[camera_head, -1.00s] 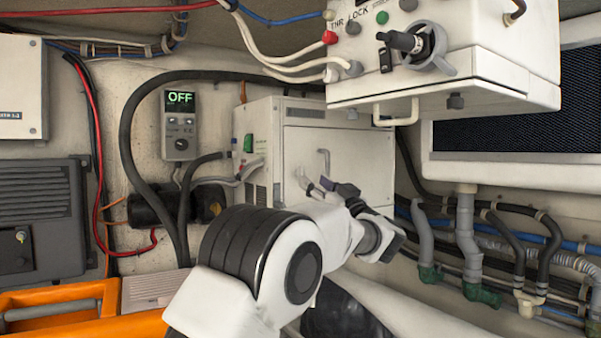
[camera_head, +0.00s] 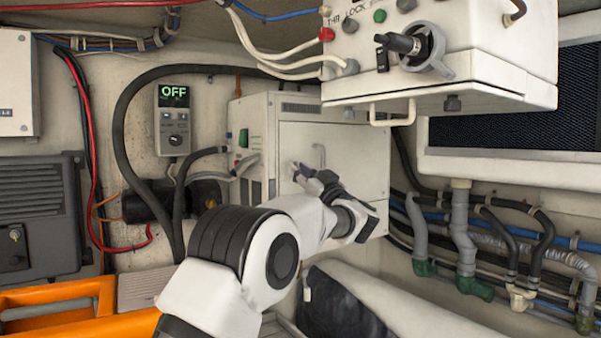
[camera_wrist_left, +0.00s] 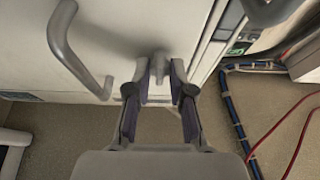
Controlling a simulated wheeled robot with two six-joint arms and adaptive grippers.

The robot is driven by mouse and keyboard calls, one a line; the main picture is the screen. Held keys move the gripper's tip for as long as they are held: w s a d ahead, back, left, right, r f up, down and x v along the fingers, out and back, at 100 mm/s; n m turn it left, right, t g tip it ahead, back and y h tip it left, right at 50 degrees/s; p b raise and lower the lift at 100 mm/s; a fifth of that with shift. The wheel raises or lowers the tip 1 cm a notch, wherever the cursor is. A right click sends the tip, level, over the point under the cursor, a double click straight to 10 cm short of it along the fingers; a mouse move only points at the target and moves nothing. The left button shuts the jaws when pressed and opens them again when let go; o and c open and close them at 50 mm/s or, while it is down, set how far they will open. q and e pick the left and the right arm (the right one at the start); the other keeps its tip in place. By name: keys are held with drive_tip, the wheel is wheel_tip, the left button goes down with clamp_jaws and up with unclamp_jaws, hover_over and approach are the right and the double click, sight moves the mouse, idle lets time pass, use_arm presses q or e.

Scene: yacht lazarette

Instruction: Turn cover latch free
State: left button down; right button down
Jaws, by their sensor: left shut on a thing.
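The cover is the pale front door (camera_head: 350,150) of the white cabinet below the control box. Its grey cover latch (camera_wrist_left: 158,62) shows between the fingertips in the left wrist view. My left gripper (camera_wrist_left: 161,76) is shut on the latch, one finger on each side of it. In the head view the left gripper (camera_head: 304,174) is at the door's left edge and mostly hides the latch. My right gripper is not in view.
A control box (camera_head: 435,75) with knobs overhangs the cabinet at the upper right. A wall controller (camera_head: 173,118) reads OFF. Black hoses loop to the left of the cabinet, and grey pipes (camera_head: 462,235) run at the right. An orange case (camera_head: 75,310) is at the lower left.

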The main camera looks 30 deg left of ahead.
use_arm(q)
drive_tip(key=shift+n, duration=0.4)
drive_tip(key=n+g+p, duration=0.2)
drive_tip(key=n+p, duration=0.1)
drive_tip(key=n, duration=0.2)
drive_tip(key=n+g+h+p, duration=0.1)
drive_tip(key=n+g+p, duration=0.2)
drive_tip(key=n, duration=0.3)
drive_tip(key=r+n+g+p, duration=0.1)
drive_tip(key=n+g+p, duration=0.2)
drive_tip(key=n+p, duration=0.2)
drive_tip(key=shift+w+n, duration=0.2)
drive_tip(key=shift+n, duration=0.5)
drive_tip(key=shift+n+h+p, duration=1)
drive_tip(key=shift+n+p, duration=0.7)
drive_tip(key=shift+n, duration=0.4)
drive_tip(key=c, duration=1)
unclamp_jaws()
drive_tip(key=shift+w+f, duration=0.1)
drive_tip(key=shift+w+a+f, duration=0.1)
drive_tip(key=shift+f, duration=0.1)
